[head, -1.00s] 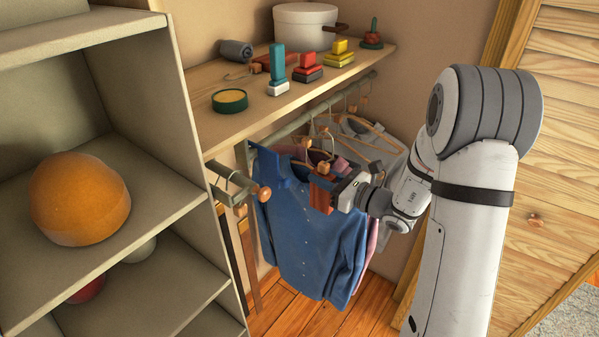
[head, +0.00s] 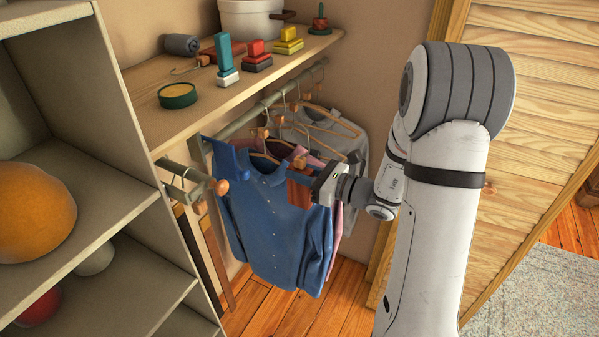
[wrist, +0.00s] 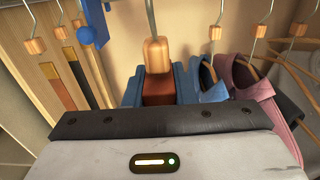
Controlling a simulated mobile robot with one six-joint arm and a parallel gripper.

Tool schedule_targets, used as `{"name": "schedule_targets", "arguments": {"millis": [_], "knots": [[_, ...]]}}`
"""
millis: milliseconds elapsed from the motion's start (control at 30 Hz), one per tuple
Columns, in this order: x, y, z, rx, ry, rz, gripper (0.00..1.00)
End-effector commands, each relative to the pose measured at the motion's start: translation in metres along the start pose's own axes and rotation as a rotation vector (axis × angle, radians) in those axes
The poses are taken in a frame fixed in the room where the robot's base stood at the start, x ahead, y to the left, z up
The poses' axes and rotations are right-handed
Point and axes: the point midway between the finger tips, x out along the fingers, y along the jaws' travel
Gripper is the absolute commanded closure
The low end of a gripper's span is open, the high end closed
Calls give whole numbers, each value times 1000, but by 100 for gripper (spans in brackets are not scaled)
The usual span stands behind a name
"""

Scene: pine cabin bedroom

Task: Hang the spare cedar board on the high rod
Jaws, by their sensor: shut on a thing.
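My gripper (head: 308,182) is shut on a reddish-brown cedar board (head: 299,194), upright in front of the hanging clothes. The board (wrist: 158,90) shows between the jaws in the wrist view, with a wooden block (wrist: 157,54) and a metal hook stem (wrist: 151,18) above it. The stem's top leaves the wrist view, so I cannot tell whether it touches a rod. The grey-green high rod (head: 243,121) runs beneath the shelf, behind the board. Another reddish-brown board (head: 208,55) with a wire hook lies on the shelf.
A blue shirt (head: 272,220) and a pink garment (wrist: 246,95) hang close behind my gripper. The shelf (head: 150,121) holds toys and a pot. A louvred door (head: 520,110) stands at right.

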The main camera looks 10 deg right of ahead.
Motion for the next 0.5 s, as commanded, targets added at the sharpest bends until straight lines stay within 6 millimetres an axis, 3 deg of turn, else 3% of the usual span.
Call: {"name": "schedule_targets", "arguments": {"millis": [500], "knots": [[-37, -1, 0, 0, -1, -3, 100]]}}
